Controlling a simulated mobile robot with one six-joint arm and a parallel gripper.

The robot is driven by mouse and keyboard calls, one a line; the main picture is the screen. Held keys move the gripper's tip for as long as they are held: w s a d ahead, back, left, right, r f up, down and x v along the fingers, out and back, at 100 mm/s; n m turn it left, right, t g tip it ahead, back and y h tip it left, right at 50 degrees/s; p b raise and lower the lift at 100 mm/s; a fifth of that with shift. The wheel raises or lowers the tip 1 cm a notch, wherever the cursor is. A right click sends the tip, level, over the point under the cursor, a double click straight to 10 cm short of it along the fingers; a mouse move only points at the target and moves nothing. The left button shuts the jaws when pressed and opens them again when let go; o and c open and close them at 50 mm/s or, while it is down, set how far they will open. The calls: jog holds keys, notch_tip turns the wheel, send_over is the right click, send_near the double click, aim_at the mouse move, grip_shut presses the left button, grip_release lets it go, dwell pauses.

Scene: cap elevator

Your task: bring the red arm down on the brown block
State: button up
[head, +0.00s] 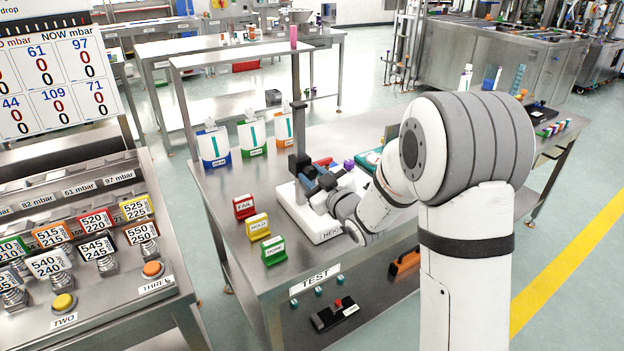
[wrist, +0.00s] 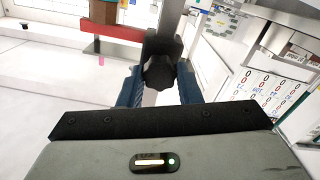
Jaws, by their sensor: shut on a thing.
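The red arm (head: 323,161) reaches out from the carriage, low over the base. It also shows as a red bar in the wrist view (wrist: 75,25). The brown block (wrist: 103,12) shows at the bar's edge there; I cannot tell whether they touch. The block is hidden in the head view. My gripper (head: 318,181) has its blue fingers closed around the black knob (wrist: 160,72) beside the post.
Red, yellow and green label blocks (head: 258,226) stand left of the base. Three bottles (head: 250,137) stand behind them. A purple piece (head: 349,164) and a teal tray (head: 369,160) lie to the right. A button console (head: 85,240) stands at the left.

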jog(key=shift+f, duration=0.15)
jog(key=o, duration=0.9)
jog(key=shift+s, duration=0.1)
jog(key=b+v, duration=0.1)
jog(key=v, duration=0.6)
jog(key=shift+s+d, duration=0.2)
jog(key=shift+s, duration=0.1)
